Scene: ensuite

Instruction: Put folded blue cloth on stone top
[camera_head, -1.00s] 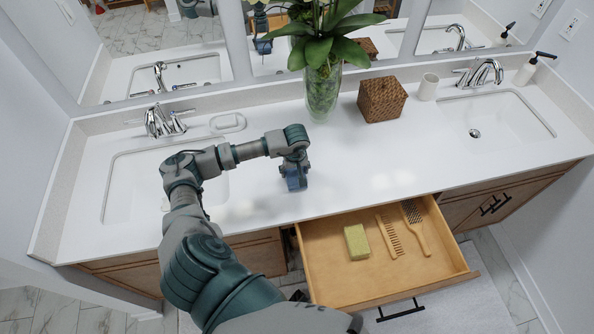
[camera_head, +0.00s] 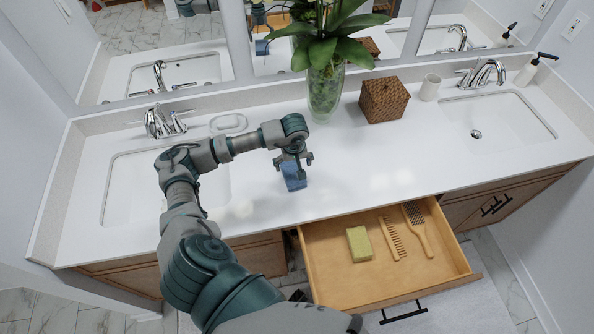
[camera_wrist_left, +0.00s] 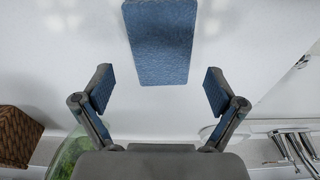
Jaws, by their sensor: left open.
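The folded blue cloth (camera_head: 293,177) lies on the white stone top (camera_head: 350,185), left of the open drawer and near the front of the counter. In the left wrist view the cloth (camera_wrist_left: 160,42) shows as a blue block just beyond the fingertips. My left gripper (camera_head: 294,160) is above and behind the cloth. In the left wrist view the gripper (camera_wrist_left: 160,92) has its fingers spread wide, with nothing between them and a gap to the cloth. My right gripper does not show.
The open drawer (camera_head: 320,270) holds a yellow-green sponge (camera_head: 359,243), a comb (camera_head: 392,239) and a brush (camera_head: 417,228). A glass vase with a plant (camera_head: 325,92), a wicker box (camera_head: 383,99) and a cup (camera_head: 430,87) stand toward the back. Sinks lie on both sides.

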